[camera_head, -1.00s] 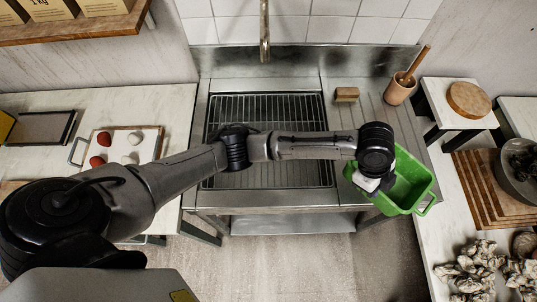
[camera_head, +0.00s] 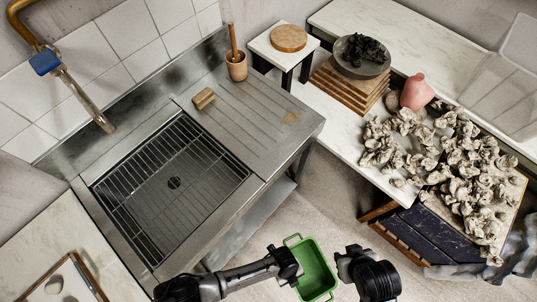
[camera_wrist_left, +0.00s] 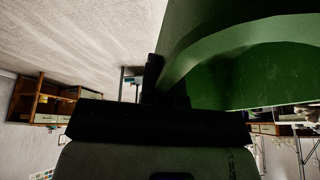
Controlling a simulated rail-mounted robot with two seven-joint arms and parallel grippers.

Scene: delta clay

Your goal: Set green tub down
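The green tub (camera_head: 318,268) is held up in front of the sink unit, above the floor, at the bottom of the head view. My left gripper (camera_head: 292,277) reaches it from the left, at its left side. In the left wrist view, a dark finger (camera_wrist_left: 154,77) is against the rim of the green tub (camera_wrist_left: 232,62), which fills the upper right. The gripper appears shut on that rim; the second finger is hidden. The inside of the tub looks empty in the head view. Dark links of my right arm stand just right of the tub, but no right fingers show.
The steel sink (camera_head: 172,183) has a rack in it, and its drainboard (camera_head: 250,115) holds a sponge (camera_head: 203,99) and a brown cup (camera_head: 237,70). Oyster-like shells (camera_head: 455,165) crowd the right counter. A wooden slatted stand (camera_head: 350,88) bears a dark bowl (camera_head: 362,58).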

